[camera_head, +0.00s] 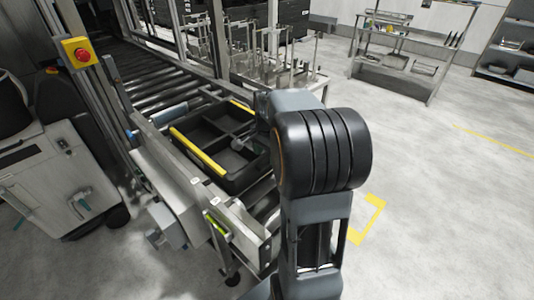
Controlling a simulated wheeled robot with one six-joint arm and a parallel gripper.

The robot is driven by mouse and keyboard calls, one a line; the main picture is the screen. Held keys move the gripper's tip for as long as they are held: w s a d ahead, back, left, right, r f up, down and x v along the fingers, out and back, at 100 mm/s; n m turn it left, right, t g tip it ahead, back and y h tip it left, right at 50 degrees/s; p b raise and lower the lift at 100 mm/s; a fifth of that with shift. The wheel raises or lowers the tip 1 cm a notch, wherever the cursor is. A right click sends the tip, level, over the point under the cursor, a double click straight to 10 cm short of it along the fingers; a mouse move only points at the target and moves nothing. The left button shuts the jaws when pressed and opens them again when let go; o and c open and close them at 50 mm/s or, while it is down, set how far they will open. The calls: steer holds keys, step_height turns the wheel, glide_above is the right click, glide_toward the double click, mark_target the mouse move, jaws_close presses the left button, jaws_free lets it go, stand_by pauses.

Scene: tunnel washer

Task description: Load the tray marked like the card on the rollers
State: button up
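A black tray (184,133) with yellow strips on two opposite edges sits on the near end of the roller conveyor. Its inside is split into compartments. A small grey piece (241,144) shows over the tray's middle; I cannot tell whether it is a fingertip of mine or a thing in the tray. My arm stands in front of the tray's right side, and its big dark joint hides most of my gripper. I cannot make out a marked card or any marking on the tray.
Rollers (147,68) run back under a metal frame. A red stop button on a yellow box (77,53) is at left, above a grey machine (55,170). A rack with upright posts (280,75) stands behind the tray. A metal shelf table (398,60) is farther back.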

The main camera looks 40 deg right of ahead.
steer(key=shift+o, duration=0.9)
steer(key=shift+f, duration=0.1)
step_height(320, 180, up, 14)
steer(key=shift+s, duration=0.2)
